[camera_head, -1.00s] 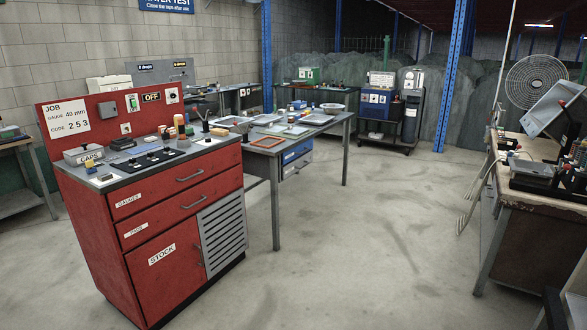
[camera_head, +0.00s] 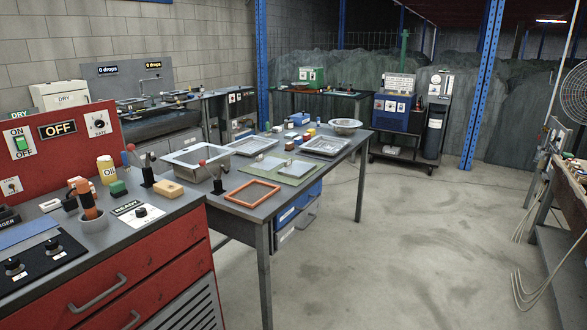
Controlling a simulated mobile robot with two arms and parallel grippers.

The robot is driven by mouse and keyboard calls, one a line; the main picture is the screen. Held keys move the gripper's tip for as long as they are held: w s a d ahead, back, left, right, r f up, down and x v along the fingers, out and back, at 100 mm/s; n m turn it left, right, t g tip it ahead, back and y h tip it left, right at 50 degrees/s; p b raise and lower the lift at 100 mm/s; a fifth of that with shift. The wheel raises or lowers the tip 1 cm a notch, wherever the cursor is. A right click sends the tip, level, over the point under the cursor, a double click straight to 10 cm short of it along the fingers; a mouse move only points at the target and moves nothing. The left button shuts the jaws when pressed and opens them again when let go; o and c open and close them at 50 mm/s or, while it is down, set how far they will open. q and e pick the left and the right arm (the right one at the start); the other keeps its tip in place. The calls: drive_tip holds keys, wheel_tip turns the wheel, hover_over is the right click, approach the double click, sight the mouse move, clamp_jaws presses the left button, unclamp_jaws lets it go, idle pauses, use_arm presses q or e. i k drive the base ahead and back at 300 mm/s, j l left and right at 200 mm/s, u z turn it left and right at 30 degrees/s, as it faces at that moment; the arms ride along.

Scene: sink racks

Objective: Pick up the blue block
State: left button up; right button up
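Small coloured blocks stand near the far edge of the grey metal table (camera_head: 335,166). A small blue block (camera_head: 277,129) is among them, near the back left of the group. Neither of my grippers shows in this view.
A red cabinet (camera_head: 150,295) with switches and knobs fills the near left. Trays, a red-orange frame (camera_head: 252,192) and a metal bowl (camera_head: 345,126) occupy the table. Blue drawers (camera_head: 292,210) hang below it. The concrete floor (camera_head: 400,240) right of the table is clear.

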sight(298, 141)
drive_tip(key=i+j, duration=0.1)
drive_tip(key=i, duration=2.15)
drive_tip(key=i+l+u, duration=0.1)
drive_tip(key=l+u, duration=0.25)
drive_tip(key=i+l+u, duration=0.1)
drive_tip(key=l+u, duration=0.3)
